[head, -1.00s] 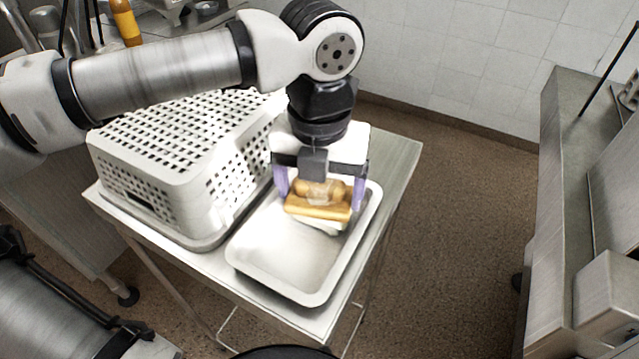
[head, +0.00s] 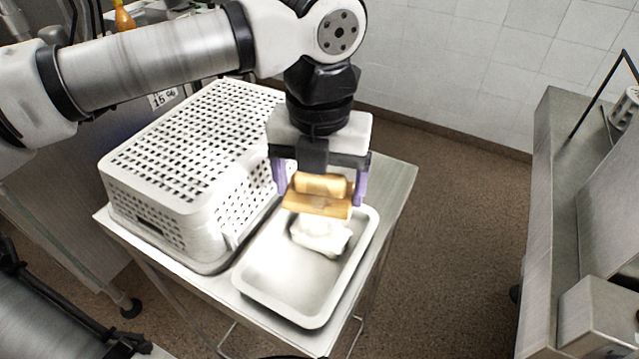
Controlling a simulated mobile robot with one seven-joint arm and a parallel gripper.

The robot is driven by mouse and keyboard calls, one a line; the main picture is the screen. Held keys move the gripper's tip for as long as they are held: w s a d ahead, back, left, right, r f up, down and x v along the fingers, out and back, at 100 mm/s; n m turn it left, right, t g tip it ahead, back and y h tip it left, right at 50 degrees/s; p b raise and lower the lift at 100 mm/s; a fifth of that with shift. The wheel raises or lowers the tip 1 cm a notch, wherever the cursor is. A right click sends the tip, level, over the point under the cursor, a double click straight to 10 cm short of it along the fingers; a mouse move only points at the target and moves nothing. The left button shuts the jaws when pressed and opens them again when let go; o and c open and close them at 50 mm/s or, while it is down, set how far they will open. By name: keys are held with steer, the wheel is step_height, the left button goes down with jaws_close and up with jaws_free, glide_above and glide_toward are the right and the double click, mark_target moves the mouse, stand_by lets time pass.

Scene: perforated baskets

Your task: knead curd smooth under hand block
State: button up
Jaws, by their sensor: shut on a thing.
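My gripper (head: 321,187) is shut on the wooden hand block (head: 318,205), with a purple finger at each end of its rounded upper part. The block's flat lower board faces the camera. The white curd (head: 320,236) is a lumpy mass in the far part of the shallow metal tray (head: 262,288). The block is above and partly in front of the curd, hiding its far upper edge. The curd's near side shows, and the block looks raised off it.
An upturned white perforated basket (head: 195,145) stands left of the tray on the same steel table (head: 396,185). Its wall is close to the tray's left rim. A steel counter (head: 560,180) stands at the right, with open floor between.

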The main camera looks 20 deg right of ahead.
mark_target(320, 230)
stand_by(0.4)
step_height(320, 230, down, 6)
steer(key=b, duration=0.5)
steer(key=shift+r+b, duration=0.15)
steer(key=shift+b, duration=0.15)
steer(key=shift+s+f+b, duration=0.1)
steer(key=shift+f+b, duration=0.55)
steer(key=shift+b, duration=0.1)
stand_by(2.0)
steer(key=shift+r, duration=0.1)
steer(key=shift+r+p, duration=2.35)
steer(key=shift+r, duration=1.2)
steer(key=shift+f, duration=0.2)
step_height(320, 230, down, 6)
steer(key=b, duration=0.5)
steer(key=shift+r, duration=0.15)
steer(key=shift+f+b, duration=0.45)
steer(key=shift+b, duration=0.1)
